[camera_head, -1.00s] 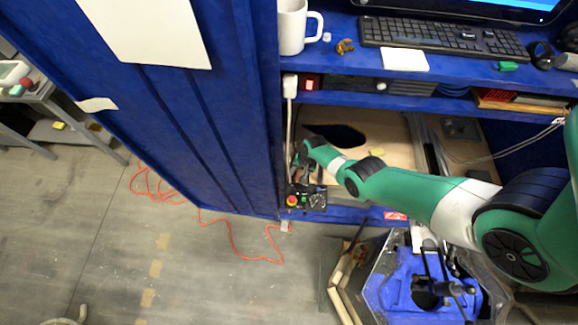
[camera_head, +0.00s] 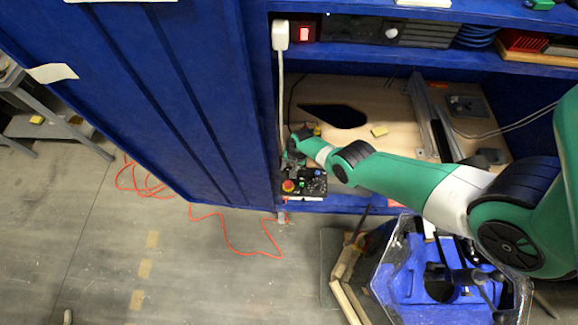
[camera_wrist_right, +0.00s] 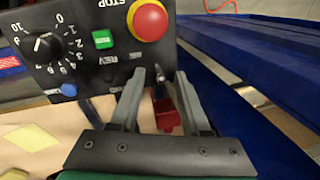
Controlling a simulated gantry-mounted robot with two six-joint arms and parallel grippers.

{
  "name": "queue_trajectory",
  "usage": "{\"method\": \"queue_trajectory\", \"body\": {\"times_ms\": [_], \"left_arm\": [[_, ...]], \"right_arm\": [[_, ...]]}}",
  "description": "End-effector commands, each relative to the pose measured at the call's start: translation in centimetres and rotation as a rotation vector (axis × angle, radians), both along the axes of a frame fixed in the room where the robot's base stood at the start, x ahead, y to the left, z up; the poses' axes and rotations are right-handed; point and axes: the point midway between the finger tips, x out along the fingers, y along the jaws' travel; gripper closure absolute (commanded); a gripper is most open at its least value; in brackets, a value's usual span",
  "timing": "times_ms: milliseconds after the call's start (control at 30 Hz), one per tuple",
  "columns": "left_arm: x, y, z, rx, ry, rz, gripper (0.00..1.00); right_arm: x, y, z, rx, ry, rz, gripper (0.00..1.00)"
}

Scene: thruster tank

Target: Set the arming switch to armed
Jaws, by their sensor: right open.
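The black control box (camera_head: 313,187) sits at the lower shelf's front edge in the head view. In the right wrist view its panel (camera_wrist_right: 75,60) carries a numbered dial, a green button and a red stop button (camera_wrist_right: 150,21) on a yellow ring. My right gripper (camera_wrist_right: 164,78) is open, its two grey fingers apart in front of the panel's lower edge. A small dark lever (camera_wrist_right: 157,84) and a red part (camera_wrist_right: 167,115) show between the fingers; I cannot tell whether they form the arming switch, or its position. The left gripper is out of view.
A blue cabinet wall (camera_head: 190,100) stands left of the box. A white plug with cable (camera_head: 280,37) hangs beside it. A tank with blue inside (camera_head: 405,270) stands below right. An orange cable lies on the floor.

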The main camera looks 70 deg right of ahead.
Motion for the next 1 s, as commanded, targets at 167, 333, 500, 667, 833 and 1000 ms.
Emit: {"method": "queue_trajectory", "body": {"times_ms": [167,333,500,667,833,1000], "left_arm": [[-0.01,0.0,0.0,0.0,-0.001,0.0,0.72],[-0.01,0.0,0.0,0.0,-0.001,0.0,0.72],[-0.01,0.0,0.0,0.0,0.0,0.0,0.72],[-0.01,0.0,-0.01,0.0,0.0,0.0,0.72],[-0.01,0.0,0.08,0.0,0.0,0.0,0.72],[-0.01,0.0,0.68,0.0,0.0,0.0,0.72]], "right_arm": [[0.04,0.0,0.01,0.0,0.0,0.0,0.54],[0.03,0.0,0.01,0.0,0.0,0.0,0.7],[0.02,-0.01,0.0,0.0,0.0,0.0,1.0],[0.02,-0.01,-0.01,0.0,0.0,0.0,1.0],[0.01,0.02,0.01,-0.003,0.0,0.0,1.0],[-0.08,0.18,0.16,-0.031,-0.01,0.0,1.0]]}}
